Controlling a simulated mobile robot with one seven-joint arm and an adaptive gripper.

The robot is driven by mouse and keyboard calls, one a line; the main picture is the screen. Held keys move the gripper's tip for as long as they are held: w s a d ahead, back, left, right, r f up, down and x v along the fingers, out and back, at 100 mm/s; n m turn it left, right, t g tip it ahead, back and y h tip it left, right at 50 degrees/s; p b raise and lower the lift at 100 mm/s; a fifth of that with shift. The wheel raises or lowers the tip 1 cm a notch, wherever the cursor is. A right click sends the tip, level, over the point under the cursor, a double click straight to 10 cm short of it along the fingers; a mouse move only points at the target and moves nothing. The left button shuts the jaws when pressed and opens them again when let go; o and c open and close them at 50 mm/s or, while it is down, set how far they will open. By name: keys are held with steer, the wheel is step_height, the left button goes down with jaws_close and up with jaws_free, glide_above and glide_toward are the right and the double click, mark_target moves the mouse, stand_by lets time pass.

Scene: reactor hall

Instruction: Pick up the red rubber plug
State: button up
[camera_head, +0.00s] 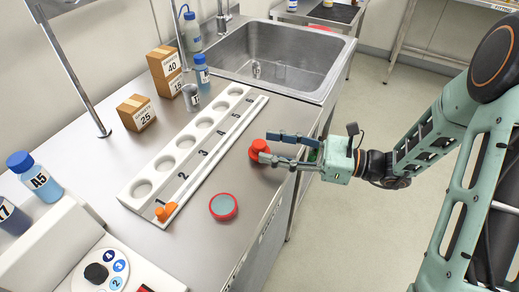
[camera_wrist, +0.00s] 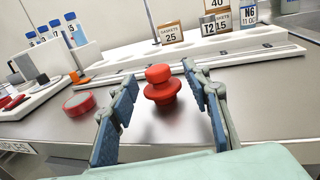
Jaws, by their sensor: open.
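The red rubber plug (camera_head: 259,148) stands on the steel counter near its front edge, just ahead of my gripper (camera_head: 272,147). In the wrist view the red plug (camera_wrist: 160,88) shows a knob on top of a wider flange and stands upright. My gripper (camera_wrist: 163,103) is open, with one blue-padded finger on each side of the plug. The plug sits around the level of the fingertips, and I see a gap on both sides. In the head view a fingertip partly covers the plug.
A white rack with numbered round holes (camera_head: 164,165) lies behind the plug. An orange piece (camera_head: 166,211) sits at its near end. A round red-rimmed disc (camera_head: 223,206) lies on the counter to the left. A steel sink (camera_head: 285,58) is at the back, with boxes (camera_head: 136,113) and bottles behind the rack.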

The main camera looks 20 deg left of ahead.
mark_target(259, 143)
steer(key=a, duration=0.3)
steer(key=shift+s+a+r, duration=0.1)
steer(key=shift+s+a, duration=0.25)
steer(key=shift+s, duration=0.05)
steer(key=c, duration=1.2)
steer(key=shift+o, duration=0.2)
